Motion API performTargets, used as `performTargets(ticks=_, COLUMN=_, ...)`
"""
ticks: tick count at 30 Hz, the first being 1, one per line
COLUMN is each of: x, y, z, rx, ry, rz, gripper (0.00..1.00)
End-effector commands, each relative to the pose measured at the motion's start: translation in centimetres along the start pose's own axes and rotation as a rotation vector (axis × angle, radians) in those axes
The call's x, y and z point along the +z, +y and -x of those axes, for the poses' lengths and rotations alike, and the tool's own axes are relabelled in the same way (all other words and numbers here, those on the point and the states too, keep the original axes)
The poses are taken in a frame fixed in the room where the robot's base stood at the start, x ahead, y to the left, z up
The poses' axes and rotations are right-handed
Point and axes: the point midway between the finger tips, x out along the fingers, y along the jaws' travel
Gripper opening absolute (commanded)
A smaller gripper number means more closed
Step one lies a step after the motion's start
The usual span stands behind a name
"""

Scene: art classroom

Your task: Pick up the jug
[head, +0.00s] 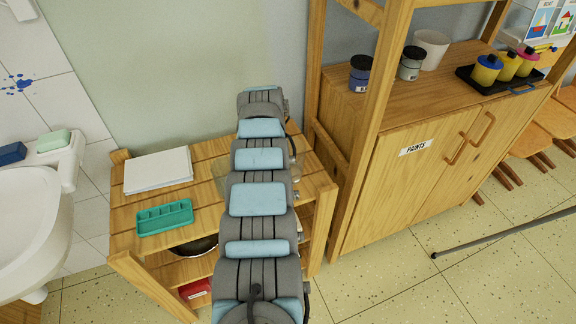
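My arm reaches away from me over a slatted wooden shelf unit (125,215) and covers the middle of its top. My gripper is hidden by the arm, so its fingers do not show. No jug shows clearly.
A paper stack (158,169) and a green compartment tray (165,218) lie on the shelf's left part. A basin (30,230) stands left. A wooden cabinet (400,195) with paint jars (360,75) and a white pot (432,47) stands right, its upright post close to the arm.

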Motion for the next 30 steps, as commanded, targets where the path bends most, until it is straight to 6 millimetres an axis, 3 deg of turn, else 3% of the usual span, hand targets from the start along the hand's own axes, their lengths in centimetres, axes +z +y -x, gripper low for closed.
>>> performTargets(ticks=7, x=-0.05, y=-0.03, z=0.02, rx=0.0, ry=0.001, rz=0.0, gripper=0.37)
performTargets(ticks=11, x=-0.05, y=-0.03, z=0.02, rx=0.0, ry=0.001, rz=0.0, gripper=0.0)
performTargets(ticks=30, x=-0.06, y=0.02, z=0.46, rx=0.001, ry=0.001, rz=0.0, gripper=0.0)
